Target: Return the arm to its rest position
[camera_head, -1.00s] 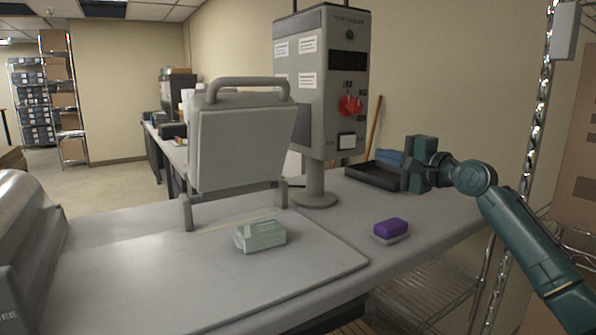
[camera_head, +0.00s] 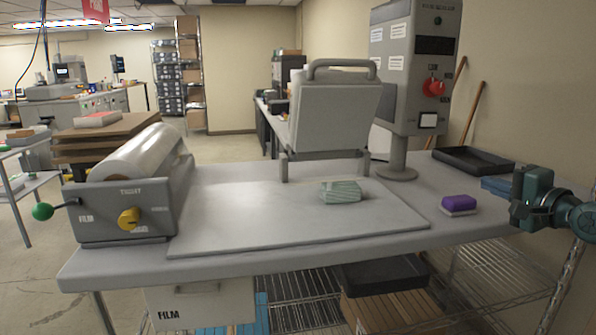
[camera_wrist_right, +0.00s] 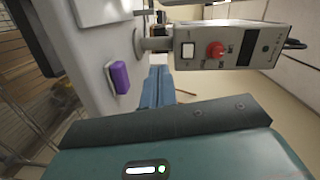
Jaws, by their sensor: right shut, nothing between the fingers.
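My right arm comes in at the right edge of the head view. Its right gripper (camera_head: 488,186) is teal with blue fingers, which are together and empty. The fingers point left and away, just off the front right of the black tray (camera_head: 470,160) and right of the purple-topped block (camera_head: 459,203), touching neither in view. In the right wrist view, the blue fingers (camera_wrist_right: 157,88) show closed together, with the purple block (camera_wrist_right: 120,77) to their left. My left gripper is not in view.
The grey bench (camera_head: 400,235) carries a pale green stack (camera_head: 341,191) on a flat plate, a hinged press (camera_head: 335,115) and a control box (camera_head: 415,70). A roller laminator (camera_head: 130,190) stands at the left end. A wire shelf (camera_head: 480,275) is below; its post stands near my arm.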

